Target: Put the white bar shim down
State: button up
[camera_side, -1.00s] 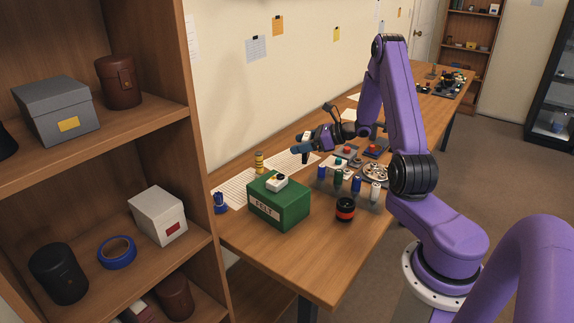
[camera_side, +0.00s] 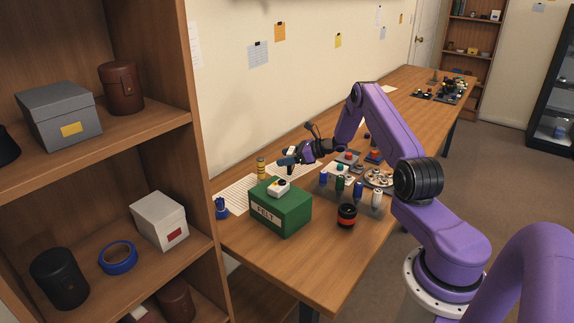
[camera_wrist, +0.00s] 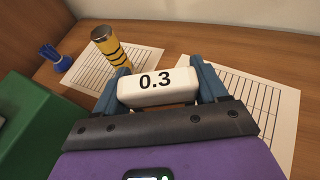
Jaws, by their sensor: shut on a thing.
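The white bar shim (camera_wrist: 158,86), marked 0.3 in black, lies crosswise between the blue fingers of my gripper (camera_wrist: 157,78) in the wrist view. The fingers press on its two ends, so my gripper is shut on it. In the side view my gripper (camera_side: 289,157) is low over the printed paper sheets (camera_side: 285,173) at the back of the table, with the shim (camera_side: 293,150) showing small and pale at the fingers. I cannot tell whether the shim touches the paper.
A yellow-and-black striped cylinder (camera_wrist: 111,45) stands on a sheet close to the left finger. A blue brush-like item (camera_wrist: 54,58) and the green FELT box (camera_side: 280,210) are further left. Small parts and colored-handled tools (camera_side: 341,186) stand right of the papers.

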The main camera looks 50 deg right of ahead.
jog(key=shift+w+f, duration=0.1)
jog(key=shift+f, duration=1.55)
jog(key=shift+f, duration=0.1)
jog(key=o, duration=1.1)
jog(key=shift+c, duration=0.2)
jog(key=v, duration=1.2)
jog(key=shift+r, duration=0.25)
